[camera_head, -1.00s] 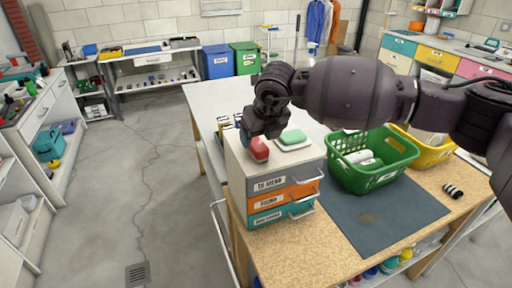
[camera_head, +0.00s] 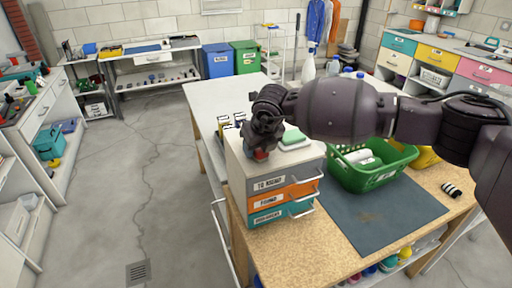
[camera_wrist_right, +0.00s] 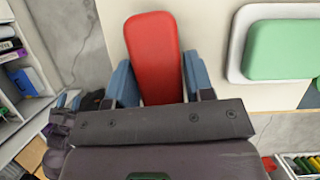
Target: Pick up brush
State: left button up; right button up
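The red, rounded, oblong object (camera_head: 261,155), which looks like the brush, is on top of the small drawer unit (camera_head: 240,158). It is mostly hidden by my right gripper (camera_head: 262,148) in the head view. In the right wrist view the brush (camera_wrist_right: 155,55) lies lengthwise between the two blue-grey fingers of my right gripper (camera_wrist_right: 158,80), one finger on each side. The fingers look very close to its sides, but I cannot tell whether they press on it. My left gripper is not in view.
A green block on a white dish (camera_head: 293,138) sits right beside the gripper; the block also shows in the wrist view (camera_wrist_right: 285,50). A green basket (camera_head: 372,178) with white rolls stands to the right on a dark mat (camera_head: 375,220). A black-and-white striped item (camera_head: 452,190) lies farther right.

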jog(key=c, duration=0.5)
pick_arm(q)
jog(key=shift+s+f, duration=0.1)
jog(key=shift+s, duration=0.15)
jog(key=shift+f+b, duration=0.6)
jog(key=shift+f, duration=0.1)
pick_arm(e)
notch_tip(320, 180, up, 20)
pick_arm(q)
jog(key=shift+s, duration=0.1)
